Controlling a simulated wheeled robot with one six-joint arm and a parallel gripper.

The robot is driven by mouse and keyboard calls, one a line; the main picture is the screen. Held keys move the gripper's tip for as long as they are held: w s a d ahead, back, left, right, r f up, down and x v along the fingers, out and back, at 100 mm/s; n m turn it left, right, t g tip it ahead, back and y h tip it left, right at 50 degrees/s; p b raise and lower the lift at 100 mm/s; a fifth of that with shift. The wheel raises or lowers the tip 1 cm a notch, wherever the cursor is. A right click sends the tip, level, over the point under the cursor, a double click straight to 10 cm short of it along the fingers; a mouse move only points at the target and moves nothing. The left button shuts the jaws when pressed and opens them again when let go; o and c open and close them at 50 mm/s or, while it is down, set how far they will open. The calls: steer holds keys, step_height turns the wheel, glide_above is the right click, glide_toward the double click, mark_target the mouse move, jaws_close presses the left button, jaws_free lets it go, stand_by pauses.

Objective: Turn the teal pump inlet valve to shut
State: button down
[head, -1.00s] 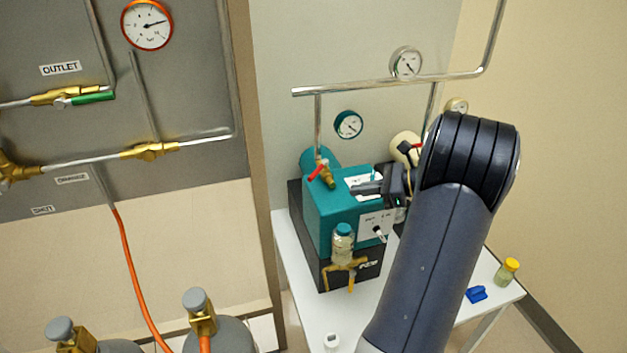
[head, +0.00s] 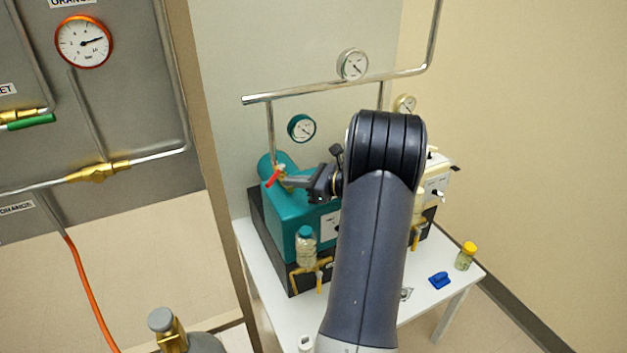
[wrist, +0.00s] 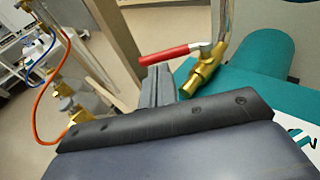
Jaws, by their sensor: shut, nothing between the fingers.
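The teal pump (head: 285,215) stands on the white table, with its brass inlet valve (head: 281,169) on top below a vertical pipe. The valve's red lever (head: 273,179) points to the lower left in the head view. In the wrist view the brass valve body (wrist: 203,72) is right of my fingers, and the red lever (wrist: 170,55) extends left across their tips. My gripper (head: 287,181) is shut and empty, close beside the valve; it also shows in the wrist view (wrist: 160,75). I cannot tell whether the fingers touch the lever.
A second, cream pump (head: 438,178) is partly hidden behind my arm. A teal gauge (head: 302,128) and a horizontal pipe (head: 330,87) are above the pumps. A yellow-capped jar (head: 466,256) and a blue object (head: 439,280) lie at the table's right. A grey panel stands left.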

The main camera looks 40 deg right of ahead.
mark_target(272, 182)
steer(key=shift+x, duration=1.3)
steer(key=m+h+b, duration=0.1)
steer(key=w+a+m+t+h+b, duration=0.1)
steer(key=h+b, duration=0.1)
steer(key=shift+a+f+m+t, duration=0.25)
steer(key=shift+a+m+t, duration=0.05)
steer(key=m+h+b, duration=0.1)
steer(key=b, duration=0.1)
steer(key=w+a+m+h+b, duration=0.1)
steer(key=h+b, duration=0.1)
steer(key=shift+f+t+h, duration=0.1)
steer(key=shift+t+h, duration=0.2)
steer(key=shift+w+a+m+h+b, duration=0.2)
steer(key=shift+w+m+h+b, duration=0.3)
steer(key=shift+m+h+b, duration=0.25)
steer(key=shift+w+a+r+b, duration=0.2)
steer(key=shift+w+r+b, duration=0.15)
steer(key=shift+w+b, duration=0.35)
steer(key=shift+r, duration=0.1)
